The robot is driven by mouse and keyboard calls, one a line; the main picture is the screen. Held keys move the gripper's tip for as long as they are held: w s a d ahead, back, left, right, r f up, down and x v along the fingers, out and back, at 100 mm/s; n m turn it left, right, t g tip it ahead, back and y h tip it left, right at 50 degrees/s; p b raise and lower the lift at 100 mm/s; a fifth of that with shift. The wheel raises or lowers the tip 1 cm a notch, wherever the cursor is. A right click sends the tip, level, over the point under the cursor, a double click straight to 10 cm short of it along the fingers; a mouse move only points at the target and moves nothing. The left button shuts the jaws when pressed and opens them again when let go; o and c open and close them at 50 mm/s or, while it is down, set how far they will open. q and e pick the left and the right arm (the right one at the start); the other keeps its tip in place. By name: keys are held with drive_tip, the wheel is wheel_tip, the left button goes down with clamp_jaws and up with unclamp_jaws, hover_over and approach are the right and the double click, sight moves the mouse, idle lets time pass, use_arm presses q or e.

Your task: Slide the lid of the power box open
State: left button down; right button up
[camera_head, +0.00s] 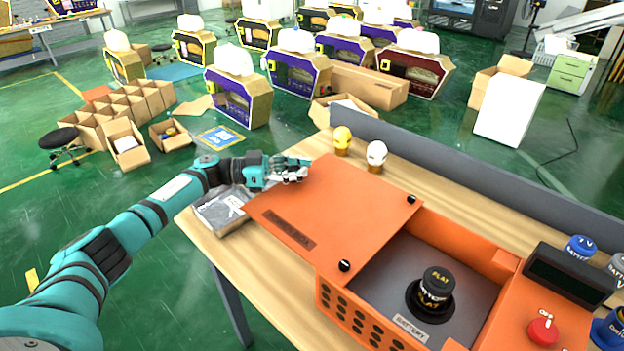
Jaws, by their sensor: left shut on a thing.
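The orange power box (365,325) stands on a wooden table. Its flat orange lid (335,215) is slid to the left and overhangs the box's left side, with a dark label strip and two black knobs on it. The box's inside is uncovered on the right, showing a grey floor and a black round battery (436,288) with yellow lettering. My left gripper (292,173) is at the lid's far left corner, shut on the lid's edge; its fingertips are partly hidden. My right gripper is not in view.
A gold head figure (342,139) and a white one (376,155) stand behind the lid. A grey flat packet (222,210) lies at the table's left edge. A dark display (570,275), a red knob (542,330) and blue cans (578,248) are at the right.

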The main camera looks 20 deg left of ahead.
use_arm(q)
drive_tip(key=shift+s+a+f, duration=0.25)
drive_tip(key=shift+a+f, duration=0.05)
drive_tip(key=shift+f, duration=0.2)
drive_tip(key=c, duration=1.9)
unclamp_jaws()
drive_tip(key=o, duration=0.4)
drive_tip(key=shift+s+a+r, duration=0.15)
drive_tip(key=shift+s, duration=0.15)
drive_tip(key=o, duration=0.5)
drive_tip(key=shift+s+a, duration=0.1)
drive_tip(key=shift+a, duration=0.05)
drive_tip(key=shift+r, duration=0.25)
drive_tip(key=shift+a, duration=0.1)
drive_tip(key=v, duration=1.2)
drive_tip(key=shift+s, duration=0.1)
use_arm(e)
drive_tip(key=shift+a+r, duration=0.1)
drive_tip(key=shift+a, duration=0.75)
